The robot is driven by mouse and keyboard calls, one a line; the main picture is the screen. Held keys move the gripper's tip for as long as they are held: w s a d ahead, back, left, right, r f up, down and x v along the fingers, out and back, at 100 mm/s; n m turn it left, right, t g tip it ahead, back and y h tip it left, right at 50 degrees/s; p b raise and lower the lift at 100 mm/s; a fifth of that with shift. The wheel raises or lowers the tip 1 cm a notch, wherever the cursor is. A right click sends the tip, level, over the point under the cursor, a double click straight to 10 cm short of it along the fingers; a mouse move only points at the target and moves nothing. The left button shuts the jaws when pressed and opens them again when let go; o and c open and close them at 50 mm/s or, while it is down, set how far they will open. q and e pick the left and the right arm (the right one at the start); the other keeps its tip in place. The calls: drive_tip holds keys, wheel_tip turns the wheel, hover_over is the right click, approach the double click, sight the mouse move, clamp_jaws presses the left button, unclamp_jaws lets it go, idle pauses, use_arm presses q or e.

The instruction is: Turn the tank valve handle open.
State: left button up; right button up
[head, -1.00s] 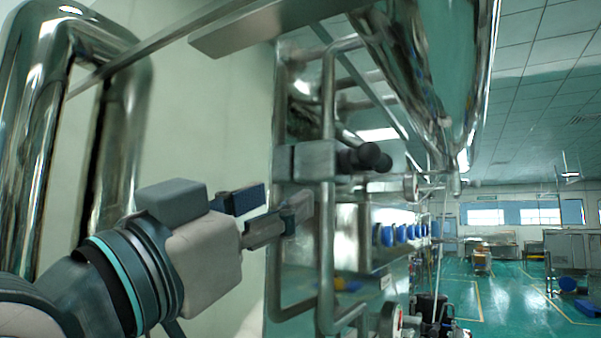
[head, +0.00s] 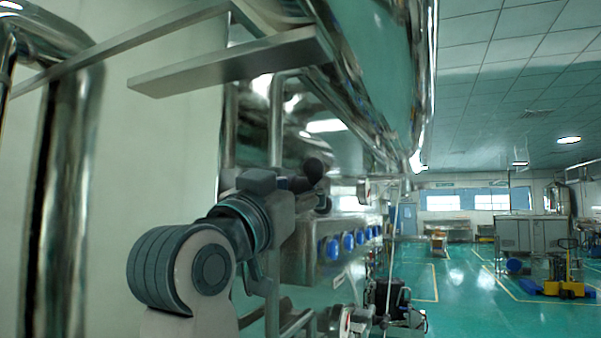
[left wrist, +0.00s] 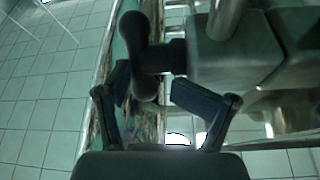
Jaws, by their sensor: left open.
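The tank valve handle (head: 314,169) is a black bar with rounded ends, by the pipework under the steel tank. In the left wrist view the handle (left wrist: 134,30) runs roughly upright, with its lower end between my finger tips. A short dark stem joins it to a grey valve block (left wrist: 235,45) on the right. My left gripper (left wrist: 151,84) is open, one finger on each side of the handle's lower end; I cannot tell whether either finger touches it. In the head view my left gripper (head: 298,187) is at the handle, its fingers partly hidden. My right gripper is not in view.
A flat steel bar (head: 225,62) juts out above my left arm. Thick shiny pipes (head: 60,200) stand at the left. Blue round parts (head: 348,240) line the machine beyond the handle. The green floor (head: 460,290) to the right is largely open, with a yellow pallet truck (head: 566,275).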

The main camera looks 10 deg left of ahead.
use_arm(q)
drive_tip(key=d, duration=0.1)
drive_tip(key=w+d, duration=0.2)
drive_tip(key=shift+d+f, duration=0.2)
drive_tip(key=shift+d, duration=0.15)
drive_tip(key=shift+s+a, duration=0.1)
drive_tip(key=shift+a, duration=0.15)
drive_tip(key=c, duration=0.5)
drive_tip(key=shift+a, duration=0.7)
clamp_jaws()
drive_tip(key=shift+s+d, duration=0.15)
drive_tip(key=shift+d, duration=0.25)
drive_tip(key=o, duration=0.5)
unclamp_jaws()
drive_tip(key=shift+d, duration=0.4)
drive_tip(key=shift+a, duration=0.2)
